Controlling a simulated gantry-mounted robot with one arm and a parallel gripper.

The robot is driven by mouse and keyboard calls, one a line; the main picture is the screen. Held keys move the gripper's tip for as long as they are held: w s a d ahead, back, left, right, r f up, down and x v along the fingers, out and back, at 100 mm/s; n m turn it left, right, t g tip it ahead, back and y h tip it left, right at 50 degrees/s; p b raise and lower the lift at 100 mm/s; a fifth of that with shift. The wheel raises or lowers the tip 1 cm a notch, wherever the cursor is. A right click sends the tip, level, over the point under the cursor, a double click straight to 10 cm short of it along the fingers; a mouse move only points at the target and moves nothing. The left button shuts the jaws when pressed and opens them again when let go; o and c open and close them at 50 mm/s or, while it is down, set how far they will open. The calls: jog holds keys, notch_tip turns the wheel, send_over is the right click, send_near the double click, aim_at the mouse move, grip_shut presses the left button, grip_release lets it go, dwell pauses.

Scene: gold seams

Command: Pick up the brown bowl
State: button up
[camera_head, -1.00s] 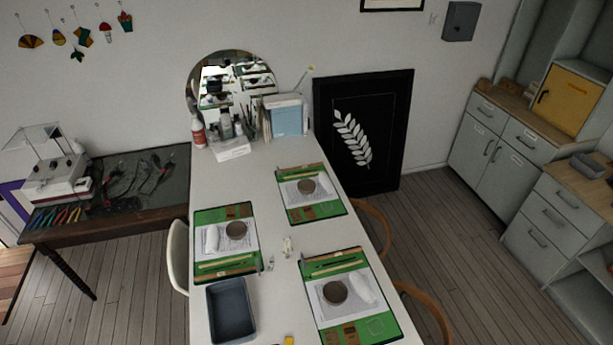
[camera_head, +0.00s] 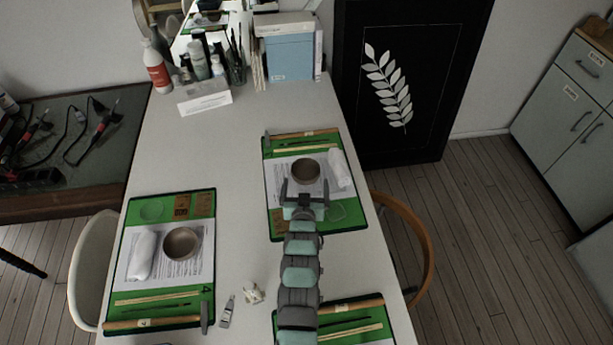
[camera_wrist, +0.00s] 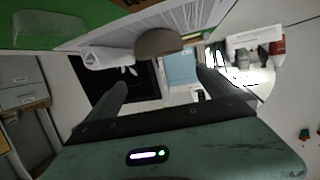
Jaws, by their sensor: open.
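A round brown bowl (camera_head: 305,171) stands on the paper of the far right green mat (camera_head: 276,217). My gripper (camera_head: 304,184) is open at the near side of this bowl, its two fingers pointing toward it. In the wrist view the brown bowl (camera_wrist: 158,42) appears upside down, beyond the open, empty fingers of my gripper (camera_wrist: 161,74). Whether a finger touches the bowl I cannot tell. A second brown bowl (camera_head: 181,243) stands on the left green mat (camera_head: 125,240), away from my gripper.
A white roll (camera_head: 341,170) lies right of the far bowl; another roll (camera_head: 143,255) lies on the left mat. A wooden-handled tool (camera_head: 305,133) lies behind the far bowl. Bottles (camera_head: 157,67) and a blue box (camera_head: 288,52) stand at the back. The table's back middle is clear.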

notch_tip(320, 180, down, 3)
jog(key=shift+w+r+g, duration=0.1)
jog(key=shift+r+g, duration=0.1)
jog(key=shift+g, duration=0.1)
jog(key=shift+w+f, duration=0.15)
jog(key=shift+w, duration=0.05)
jog(key=b, duration=0.2)
send_near(306, 165)
jog(key=shift+w+d+f, duration=0.15)
jog(key=shift+w+f, duration=0.35)
jog(key=b+x, duration=0.1)
jog(key=x, duration=0.1)
jog(key=b+x, duration=0.1)
jog(key=x, duration=0.1)
jog(key=shift+w+r+b, duration=0.1)
jog(key=shift+w+b, duration=0.25)
jog(key=shift+w, duration=0.4)
jog(key=shift+c, duration=0.2)
jog(key=c, duration=1.2)
